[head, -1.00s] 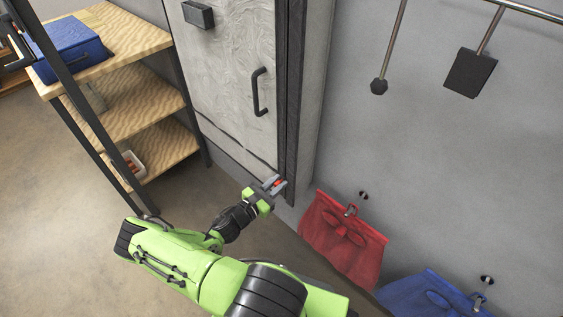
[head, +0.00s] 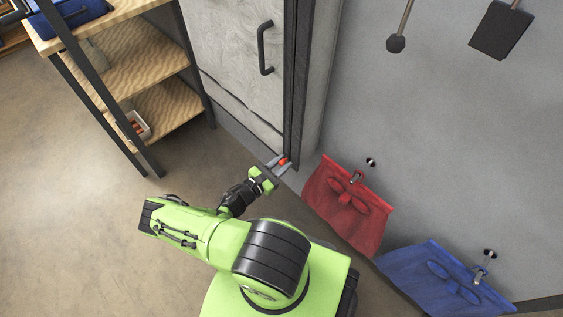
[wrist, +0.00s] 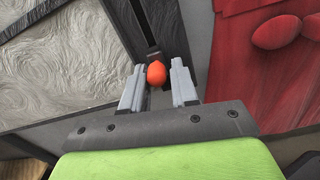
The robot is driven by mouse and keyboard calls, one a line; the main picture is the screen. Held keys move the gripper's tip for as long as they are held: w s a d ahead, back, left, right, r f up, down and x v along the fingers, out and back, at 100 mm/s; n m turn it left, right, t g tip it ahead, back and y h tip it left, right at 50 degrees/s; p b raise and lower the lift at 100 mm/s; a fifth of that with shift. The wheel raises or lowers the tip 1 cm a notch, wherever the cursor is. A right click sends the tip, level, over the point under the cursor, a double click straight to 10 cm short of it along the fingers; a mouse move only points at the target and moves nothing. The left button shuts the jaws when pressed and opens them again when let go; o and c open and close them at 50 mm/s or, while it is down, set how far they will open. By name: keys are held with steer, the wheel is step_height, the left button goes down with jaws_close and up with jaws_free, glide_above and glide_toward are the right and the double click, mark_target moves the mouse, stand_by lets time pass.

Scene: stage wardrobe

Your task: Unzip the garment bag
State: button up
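A tall, light-grey textured panel (head: 236,70) with a dark vertical strip (head: 297,70) along its right side stands at the wall; which part is the garment bag I cannot tell. A small orange-red tab (wrist: 156,73) sits at the strip's lower part in the wrist view. My gripper (head: 280,163) is at the low end of the strip. Its two grey fingers stand either side of the tab, apart, with visible gaps, so it is open around the tab. The zip's teeth are too small to make out.
A red cloth bag (head: 345,205) and a blue one (head: 440,280) hang on wall hooks just right of my gripper. A black handle (head: 264,48) is on the panel. Wooden shelves (head: 160,118) stand at left. The floor (head: 60,190) at lower left is clear.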

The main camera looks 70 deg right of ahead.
steer(key=shift+o, duration=1.2)
steer(key=shift+r, duration=0.1)
steer(key=p+v, duration=0.1)
steer(key=v, duration=1.4)
steer(key=shift+a+p, duration=0.35)
steer(key=shift+p, duration=0.05)
steer(key=shift+w, duration=0.1)
